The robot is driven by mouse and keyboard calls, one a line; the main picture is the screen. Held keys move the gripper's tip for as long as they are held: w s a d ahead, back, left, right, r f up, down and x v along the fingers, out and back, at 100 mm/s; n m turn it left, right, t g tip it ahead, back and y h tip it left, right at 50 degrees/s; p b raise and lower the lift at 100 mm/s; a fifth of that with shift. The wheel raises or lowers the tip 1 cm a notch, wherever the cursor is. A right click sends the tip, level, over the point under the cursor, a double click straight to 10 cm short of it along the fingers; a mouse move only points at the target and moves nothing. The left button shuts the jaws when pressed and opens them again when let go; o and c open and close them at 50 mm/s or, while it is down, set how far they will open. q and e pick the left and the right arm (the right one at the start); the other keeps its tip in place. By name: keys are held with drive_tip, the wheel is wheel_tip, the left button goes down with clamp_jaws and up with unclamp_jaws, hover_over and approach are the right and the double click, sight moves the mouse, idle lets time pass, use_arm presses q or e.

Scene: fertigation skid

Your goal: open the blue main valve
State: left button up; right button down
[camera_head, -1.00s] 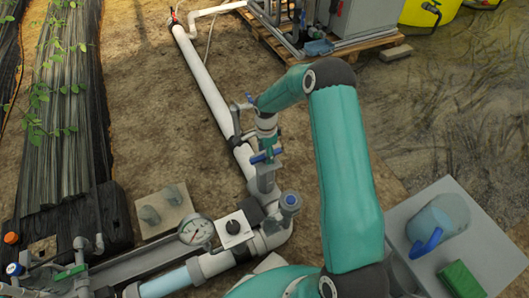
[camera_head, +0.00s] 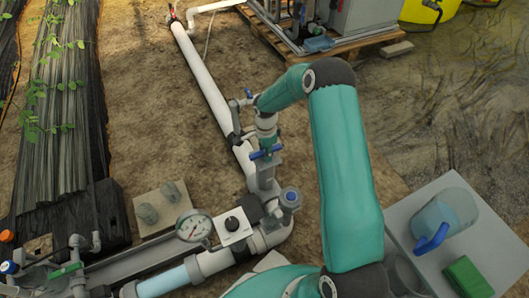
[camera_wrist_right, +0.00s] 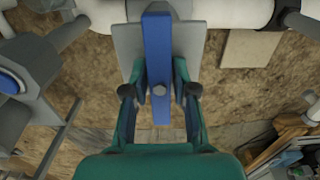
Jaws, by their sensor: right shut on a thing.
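The blue main valve has a blue bar handle (camera_head: 267,153), which lies across the line of the white pipe in the head view. In the right wrist view the handle (camera_wrist_right: 157,45) runs upright in the picture, in front of a grey plate (camera_wrist_right: 190,42). My right gripper (camera_wrist_right: 158,91) is shut on the handle, one finger on each side. In the head view my right gripper (camera_head: 267,143) comes down onto the handle from above and hides part of the valve. My left gripper is not in view.
A pressure gauge (camera_head: 194,227) and a white box with a black knob (camera_head: 234,226) stand left of the valve. A blue-capped fitting (camera_head: 290,198) is close below it. A grey table (camera_head: 490,235) carries a jug (camera_head: 449,212) and green block (camera_head: 468,277).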

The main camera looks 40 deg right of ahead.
drive_tip(key=n, duration=0.5)
drive_tip(key=shift+n, duration=0.3)
drive_tip(key=n+p, duration=0.1)
drive_tip(key=n, duration=0.3)
drive_tip(key=shift+n, duration=0.3)
drive_tip(key=n+p, duration=0.1)
drive_tip(key=n, duration=0.5)
drive_tip(key=shift+r, duration=0.1)
drive_tip(key=n, duration=0.3)
drive_tip(key=shift+p, duration=0.4)
drive_tip(key=c, duration=0.8)
unclamp_jaws()
drive_tip(key=shift+c, duration=0.2)
wheel_tip(320, 180, up, 10)
drive_tip(key=p, duration=0.6)
